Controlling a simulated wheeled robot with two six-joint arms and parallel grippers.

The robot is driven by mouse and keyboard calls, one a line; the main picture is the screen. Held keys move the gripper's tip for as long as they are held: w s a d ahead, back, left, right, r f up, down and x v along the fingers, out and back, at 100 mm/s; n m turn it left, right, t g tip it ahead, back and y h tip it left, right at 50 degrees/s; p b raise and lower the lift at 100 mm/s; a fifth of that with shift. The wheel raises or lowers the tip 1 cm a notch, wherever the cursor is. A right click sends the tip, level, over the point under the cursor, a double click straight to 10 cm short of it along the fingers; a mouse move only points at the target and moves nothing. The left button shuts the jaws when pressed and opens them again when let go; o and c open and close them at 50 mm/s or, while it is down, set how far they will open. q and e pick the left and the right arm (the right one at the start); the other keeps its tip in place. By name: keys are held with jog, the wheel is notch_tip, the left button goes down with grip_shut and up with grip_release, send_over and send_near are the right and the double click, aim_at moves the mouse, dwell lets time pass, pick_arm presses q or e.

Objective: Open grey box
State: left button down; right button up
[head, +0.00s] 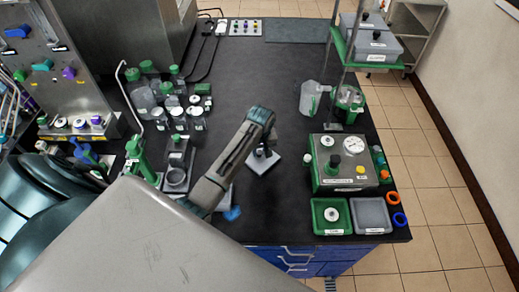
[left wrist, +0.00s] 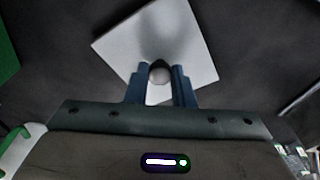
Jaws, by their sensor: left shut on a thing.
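Two lidded grey boxes with dark knobs sit on the green shelf at the back right, one box (head: 375,47) in front of the other (head: 362,23). A shallow, open-topped grey tray (head: 371,216) lies at the table's front right corner. My left gripper (head: 264,148) is over the middle of the table, pointing down, far from the shelf. In the left wrist view its blue fingers (left wrist: 160,78) are shut around a small knob or post on a pale square plate (left wrist: 200,55). The plate (head: 262,166) is low over the table; I cannot tell whether it touches.
A green tray (head: 330,218) lies beside the grey tray, with a green-and-grey gauge unit (head: 343,165) behind. Bottles and jars (head: 180,110) crowd the left. A clear jug (head: 311,98) stands at the right. The dark table (head: 265,75) is clear toward the back middle.

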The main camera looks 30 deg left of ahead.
aim_at(260, 159)
pick_arm(q)
jog(key=c, duration=1.2)
grip_release()
jog(key=shift+f, duration=0.1)
jog(key=shift+c, duration=0.2)
notch_tip(260, 159, up, 12)
jog(key=s+d+b, duration=0.1)
jog(key=b, duration=0.1)
jog(key=shift+b, duration=0.4)
jog(key=shift+s, duration=0.1)
